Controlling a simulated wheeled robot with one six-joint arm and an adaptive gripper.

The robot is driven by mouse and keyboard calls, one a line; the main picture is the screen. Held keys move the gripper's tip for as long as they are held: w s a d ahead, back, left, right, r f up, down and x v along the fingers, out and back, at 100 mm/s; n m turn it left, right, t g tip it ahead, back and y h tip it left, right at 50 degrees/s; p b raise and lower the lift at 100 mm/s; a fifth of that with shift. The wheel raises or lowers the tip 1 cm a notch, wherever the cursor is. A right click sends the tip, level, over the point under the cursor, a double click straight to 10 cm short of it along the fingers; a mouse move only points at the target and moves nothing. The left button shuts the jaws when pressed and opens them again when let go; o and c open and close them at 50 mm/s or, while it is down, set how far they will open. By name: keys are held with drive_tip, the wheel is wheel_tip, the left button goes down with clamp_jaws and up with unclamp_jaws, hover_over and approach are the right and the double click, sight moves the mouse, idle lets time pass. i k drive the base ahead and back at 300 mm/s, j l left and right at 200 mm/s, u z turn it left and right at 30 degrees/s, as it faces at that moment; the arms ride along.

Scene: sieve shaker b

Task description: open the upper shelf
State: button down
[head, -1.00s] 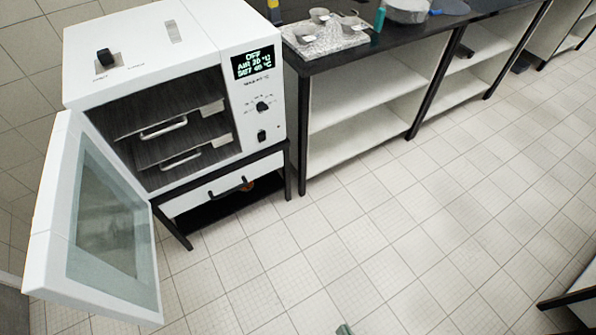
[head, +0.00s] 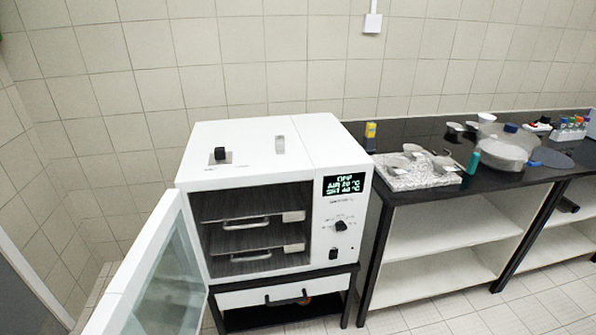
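The white oven (head: 250,150) stands on a black-framed stand with its glass door (head: 160,280) swung open to the left. Inside are two dark shelves with silver handles at their front edges. The upper shelf (head: 257,206) has its handle (head: 246,224) facing me, and it sits inside the chamber. The lower shelf's handle (head: 250,257) is below it. The display reads OFF with temperature lines. My gripper is not in view.
A drawer with a black handle (head: 288,299) is under the oven. To the right, a black bench (head: 400,140) holds a granite slab (head: 418,178) with metal cups, a teal bottle (head: 473,161) and a large round bowl. The open door takes up the left front.

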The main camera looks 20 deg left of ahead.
sight(287, 200)
drive_tip(key=i+j+u, duration=0.25)
drive_tip(key=i, duration=0.2)
drive_tip(key=i+j+u, duration=0.25)
drive_tip(key=i, duration=0.2)
